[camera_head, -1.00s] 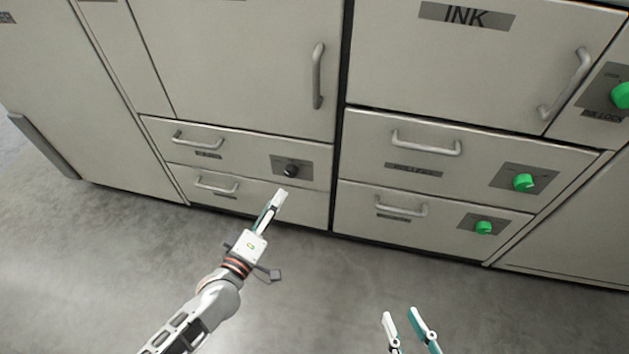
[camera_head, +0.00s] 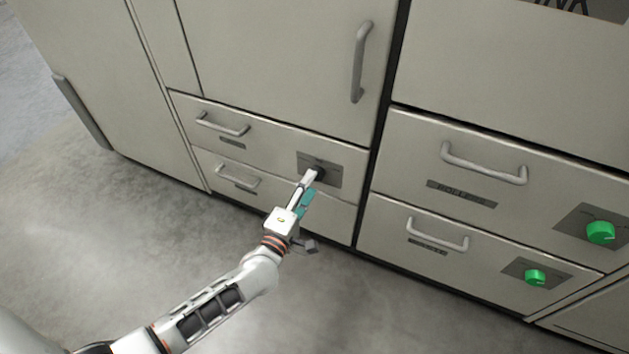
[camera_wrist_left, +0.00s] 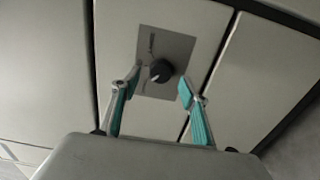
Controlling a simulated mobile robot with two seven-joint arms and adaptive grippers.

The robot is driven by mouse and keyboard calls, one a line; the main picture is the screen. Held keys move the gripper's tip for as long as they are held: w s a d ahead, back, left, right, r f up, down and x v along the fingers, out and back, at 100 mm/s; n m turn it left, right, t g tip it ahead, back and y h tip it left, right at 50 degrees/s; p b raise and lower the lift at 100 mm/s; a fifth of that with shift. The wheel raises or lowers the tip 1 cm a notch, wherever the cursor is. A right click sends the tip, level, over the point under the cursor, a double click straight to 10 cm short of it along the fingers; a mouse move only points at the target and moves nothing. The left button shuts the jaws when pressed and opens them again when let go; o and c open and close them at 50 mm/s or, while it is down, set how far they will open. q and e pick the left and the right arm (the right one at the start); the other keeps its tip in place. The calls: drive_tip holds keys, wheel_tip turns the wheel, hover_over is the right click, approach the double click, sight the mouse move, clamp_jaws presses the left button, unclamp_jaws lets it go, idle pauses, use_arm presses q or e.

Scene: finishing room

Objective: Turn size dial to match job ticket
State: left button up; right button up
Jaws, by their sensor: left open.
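The black size dial (camera_wrist_left: 161,71) sits on a grey plate (camera_wrist_left: 151,45) on a drawer front. In the head view the plate (camera_head: 333,167) shows, and the dial (camera_head: 321,174) is partly hidden behind my gripper. My left gripper (camera_head: 309,184) reaches up to the dial. In the left wrist view the open fingers (camera_wrist_left: 158,84) stand on either side of the dial, with a gap visible on each side. Whether they touch it cannot be told. The dial's markings are too small to read. No job ticket can be made out. My right gripper is not in view.
Drawers with bar handles (camera_head: 222,124) surround the dial. Two green knobs (camera_head: 600,232) (camera_head: 535,277) are on the drawers to the right. A tall door handle (camera_head: 361,62) is above. The grey floor (camera_head: 130,230) in front is clear.

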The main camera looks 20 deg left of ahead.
use_arm(q)
drive_tip(key=shift+w, duration=1.45)
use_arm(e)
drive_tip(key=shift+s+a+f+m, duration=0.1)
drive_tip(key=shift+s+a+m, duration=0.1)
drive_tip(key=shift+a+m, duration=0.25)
use_arm(q)
drive_tip(key=shift+d, duration=0.1)
drive_tip(key=c, duration=1.1)
